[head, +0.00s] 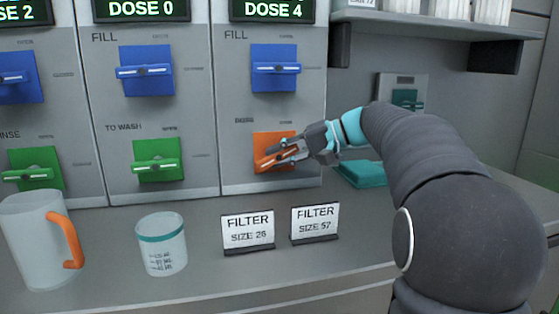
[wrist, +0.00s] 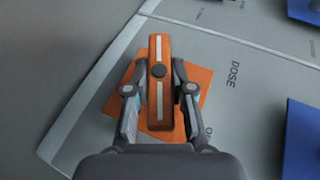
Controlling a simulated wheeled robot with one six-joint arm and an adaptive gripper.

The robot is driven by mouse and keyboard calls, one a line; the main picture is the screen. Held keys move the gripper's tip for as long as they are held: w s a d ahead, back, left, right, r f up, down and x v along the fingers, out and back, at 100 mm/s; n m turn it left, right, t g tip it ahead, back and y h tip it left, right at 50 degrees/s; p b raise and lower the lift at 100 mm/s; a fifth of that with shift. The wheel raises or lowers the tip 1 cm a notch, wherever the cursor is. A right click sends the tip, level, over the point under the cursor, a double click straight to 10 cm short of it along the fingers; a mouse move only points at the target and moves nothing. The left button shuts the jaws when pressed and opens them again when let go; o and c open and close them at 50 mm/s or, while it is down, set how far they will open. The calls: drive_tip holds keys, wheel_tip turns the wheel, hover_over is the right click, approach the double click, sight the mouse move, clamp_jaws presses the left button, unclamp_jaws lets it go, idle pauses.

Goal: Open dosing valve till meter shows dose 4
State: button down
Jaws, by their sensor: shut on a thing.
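The dosing valve has an orange square plate (head: 264,142) and an orange bar handle with a pale stripe, low on the right panel. In the wrist view, the handle (wrist: 159,45) stands at a slight angle to its plate (wrist: 200,80), beside the word DOSE. My gripper (wrist: 159,75) is shut on the handle, one finger on each side. In the head view, my gripper (head: 284,155) covers part of the handle. The meter (head: 271,10) above this panel reads DOSE 4.
The middle panel's meter (head: 141,9) reads DOSE 0. Blue FILL valves (head: 147,71) and green valves (head: 157,160) sit on the panels. A jug (head: 30,240), a cup (head: 162,245), two filter signs (head: 248,233) and a teal object (head: 362,174) stand on the counter.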

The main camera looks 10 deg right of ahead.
drive_tip(key=shift+f+m+t+y+b, duration=0.15)
drive_tip(key=shift+m+t+y+b, duration=0.5)
drive_tip(key=shift+y+b, duration=0.95)
drive_tip(key=shift+y+p, duration=0.3)
drive_tip(key=shift+y, duration=0.1)
drive_tip(key=c, duration=1)
unclamp_jaws()
drive_tip(key=shift+d, duration=0.15)
drive_tip(key=v, duration=1.1)
drive_tip(key=shift+d, duration=0.35)
drive_tip(key=shift+s, duration=0.25)
